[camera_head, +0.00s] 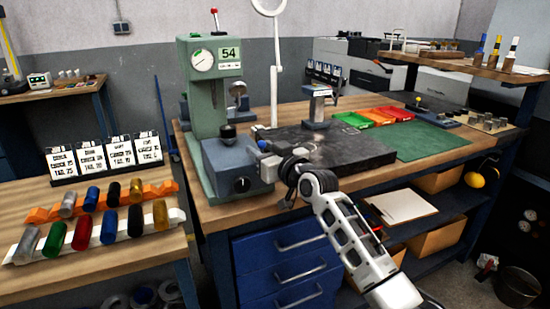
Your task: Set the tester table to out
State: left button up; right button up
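The green tester (208,100) stands at the left end of the main bench. It has a round dial, a plate reading 54 and a red-tipped lever on top. A blue-grey block (238,165), which looks like its table, sits low at the front, with a black knob (228,132) above it and a dark dial on its front face. My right gripper (264,152) is at the right side of this block, close to it; I cannot tell whether they touch. Its fingers are small and partly hidden, so their opening is unclear. My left gripper is out of view.
A dark stone plate (350,147) lies right of the tester, with a green mat (435,139) and coloured trays beyond. A white ring lamp (268,6) rises behind. Racks of coloured cylinders (108,226) fill the left table. Blue drawers (285,262) are below the bench.

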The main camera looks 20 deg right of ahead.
jog(key=b+v, duration=0.1)
jog(key=v, duration=1.4)
jog(key=shift+s, duration=0.4)
jog(key=shift+d, duration=0.1)
jog(key=s+a+f+g+h, duration=0.15)
jog(key=s+f, duration=0.25)
jog(key=f, duration=0.5)
jog(key=s+a+f+g+y, duration=0.1)
jog(key=s+a+f+g, duration=0.15)
jog(key=f, duration=0.65)
jog(key=s+a+f+g, duration=0.1)
jog(key=s+a+f, duration=0.2)
jog(key=s+f, duration=0.3)
jog(key=s+a+f+g, duration=0.2)
jog(key=s+a+f, duration=0.2)
jog(key=s+f, duration=0.3)
jog(key=s+h, duration=0.1)
jog(key=s, duration=0.2)
